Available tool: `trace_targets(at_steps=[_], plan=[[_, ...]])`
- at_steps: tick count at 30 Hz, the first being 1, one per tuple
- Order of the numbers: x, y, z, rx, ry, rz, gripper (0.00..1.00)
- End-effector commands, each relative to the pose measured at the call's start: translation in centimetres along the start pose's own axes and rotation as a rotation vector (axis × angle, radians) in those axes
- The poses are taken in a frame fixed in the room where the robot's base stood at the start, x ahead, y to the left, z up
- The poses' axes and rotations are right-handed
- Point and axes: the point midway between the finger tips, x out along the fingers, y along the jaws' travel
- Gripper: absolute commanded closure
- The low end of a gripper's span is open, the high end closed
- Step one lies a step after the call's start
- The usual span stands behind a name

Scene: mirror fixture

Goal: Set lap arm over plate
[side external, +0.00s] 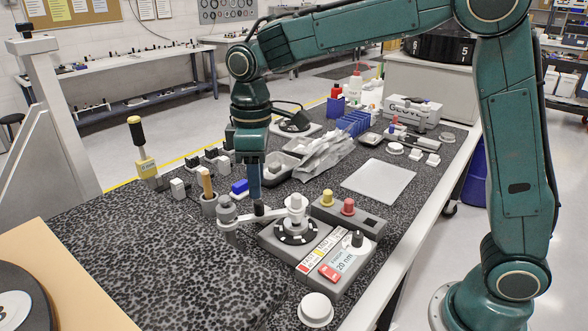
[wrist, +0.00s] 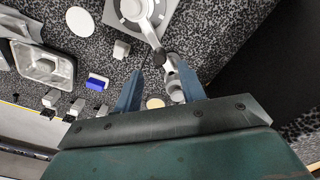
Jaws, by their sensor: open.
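The lap arm (side external: 277,212) is a pale grey bar running from a grey pivot post (side external: 228,214) to a white-grey cylinder above the round plate (side external: 296,236). The plate is dark-rimmed with pale marks and sits on a grey machine base. In the wrist view the lap arm (wrist: 152,38) reaches the middle of the plate at the top edge. My gripper (side external: 256,197) points down just above the dark part of the bar near the post. In the wrist view my gripper (wrist: 161,69) has its fingers apart, with bar and post between or beyond them; contact cannot be told.
A wooden-handled tool in a grey cup (side external: 209,205) and a blue block (side external: 239,187) stand close left of my gripper. A white pad (side external: 378,182) lies right. The front-left mat is clear.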

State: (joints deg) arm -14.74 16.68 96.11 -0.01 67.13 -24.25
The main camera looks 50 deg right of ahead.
Motion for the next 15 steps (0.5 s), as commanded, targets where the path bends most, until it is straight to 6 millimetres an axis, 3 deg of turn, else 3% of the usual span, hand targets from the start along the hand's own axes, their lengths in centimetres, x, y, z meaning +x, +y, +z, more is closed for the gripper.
trace_targets(at_steps=[9,15], plan=[[-5.5,0.0,-0.1,0.000,0.003,0.001,0.60],[-7.5,0.0,0.0,0.000,0.001,0.000,0.60]])
